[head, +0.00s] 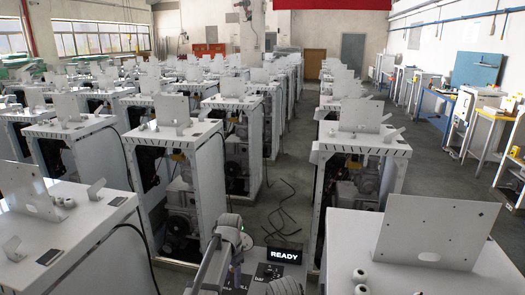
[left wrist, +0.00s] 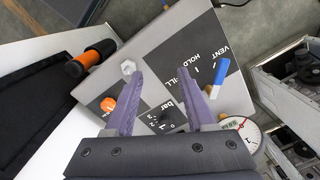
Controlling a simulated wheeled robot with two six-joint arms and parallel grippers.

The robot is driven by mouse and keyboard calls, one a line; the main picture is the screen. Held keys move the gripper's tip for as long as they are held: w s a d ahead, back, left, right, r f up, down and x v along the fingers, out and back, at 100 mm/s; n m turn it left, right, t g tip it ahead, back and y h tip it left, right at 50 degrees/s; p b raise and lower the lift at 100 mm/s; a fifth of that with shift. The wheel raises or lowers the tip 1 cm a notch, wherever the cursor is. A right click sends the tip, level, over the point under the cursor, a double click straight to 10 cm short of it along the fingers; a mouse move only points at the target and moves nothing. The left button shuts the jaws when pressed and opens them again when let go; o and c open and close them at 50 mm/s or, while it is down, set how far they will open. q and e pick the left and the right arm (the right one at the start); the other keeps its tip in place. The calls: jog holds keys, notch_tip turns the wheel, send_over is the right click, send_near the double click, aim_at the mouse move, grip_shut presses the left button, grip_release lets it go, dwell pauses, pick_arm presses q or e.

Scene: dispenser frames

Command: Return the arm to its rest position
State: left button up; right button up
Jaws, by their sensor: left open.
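My left arm rises at the bottom middle of the head view, with its gripper (head: 237,264) beside a grey control panel (head: 262,272). In the left wrist view my left gripper (left wrist: 160,77) is open, its two purple fingers apart with nothing between them. Behind the fingers is the panel (left wrist: 178,42), marked VENT, HOLD and FILL. A blue-handled lever (left wrist: 220,77) is just right of the right finger. An orange knob (left wrist: 108,104) is left of the left finger. I cannot tell whether the fingers touch the panel. My right gripper is not in view.
A READY display (head: 284,256) stands at the panel. A round gauge (left wrist: 249,135) and a black-and-orange cylinder (left wrist: 90,58) are close to the gripper. White dispenser frames (head: 357,150) stand in rows on both sides. Cables (head: 283,212) lie on the aisle floor.

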pick_arm(q)
jog(key=s+d+n, duration=0.2)
jog(key=s+d, duration=0.1)
jog(key=s, duration=0.8)
jog(key=s+d+n, duration=0.2)
jog(key=s, duration=1)
jog(key=shift+s+d+y, duration=0.3)
jog(key=shift+d+y, duration=0.1)
dwell(1.6)
